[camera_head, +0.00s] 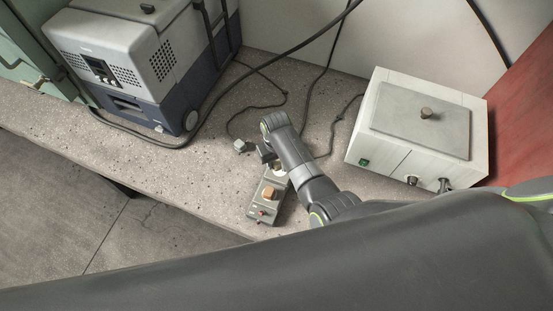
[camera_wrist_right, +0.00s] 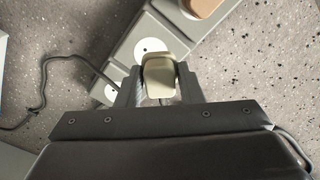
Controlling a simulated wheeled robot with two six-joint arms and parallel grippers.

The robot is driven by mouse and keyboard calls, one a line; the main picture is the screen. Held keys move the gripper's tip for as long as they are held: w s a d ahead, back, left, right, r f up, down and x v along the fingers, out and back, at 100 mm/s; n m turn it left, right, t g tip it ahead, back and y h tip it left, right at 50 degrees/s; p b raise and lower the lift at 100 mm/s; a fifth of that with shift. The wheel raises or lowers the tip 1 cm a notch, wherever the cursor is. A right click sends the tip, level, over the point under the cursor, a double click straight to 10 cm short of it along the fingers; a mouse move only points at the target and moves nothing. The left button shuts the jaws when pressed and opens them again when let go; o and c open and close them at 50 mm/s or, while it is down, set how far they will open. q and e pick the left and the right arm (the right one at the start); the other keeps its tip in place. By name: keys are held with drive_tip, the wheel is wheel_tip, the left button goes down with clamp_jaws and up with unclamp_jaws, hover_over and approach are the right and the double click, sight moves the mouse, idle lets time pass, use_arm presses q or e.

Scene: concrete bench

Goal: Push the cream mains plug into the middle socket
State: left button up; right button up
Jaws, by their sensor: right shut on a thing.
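The grey-green socket strip (camera_head: 257,211) lies on the bench below my right gripper (camera_head: 271,160); it also runs diagonally through the wrist view (camera_wrist_right: 127,51). The right gripper (camera_wrist_right: 158,88) is shut on the cream plug (camera_wrist_right: 158,73), with one finger on each side. The middle socket (camera_wrist_right: 152,46) shows as a white round face just beyond the plug, which overlaps its near edge in the picture. I cannot tell whether the plug touches the strip. A brown-orange plug (camera_head: 269,193) sits in an end socket. Another white socket is partly hidden behind the left finger. My left gripper is out of view.
A loose grey plug (camera_head: 240,146) with a dark cord lies left of the gripper. A grey-blue cool box (camera_head: 140,62) stands at the left, and a white box with a metal lid (camera_head: 418,125) at the right. The bench's front edge is close to the strip.

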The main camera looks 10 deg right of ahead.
use_arm(q)
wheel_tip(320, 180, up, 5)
drive_tip(key=p, duration=0.3)
drive_tip(key=shift+p, duration=0.35)
use_arm(e)
wheel_tip(320, 180, up, 5)
drive_tip(key=shift+f, duration=0.1)
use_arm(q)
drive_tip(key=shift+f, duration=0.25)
use_arm(e)
drive_tip(key=shift+f, duration=0.1)
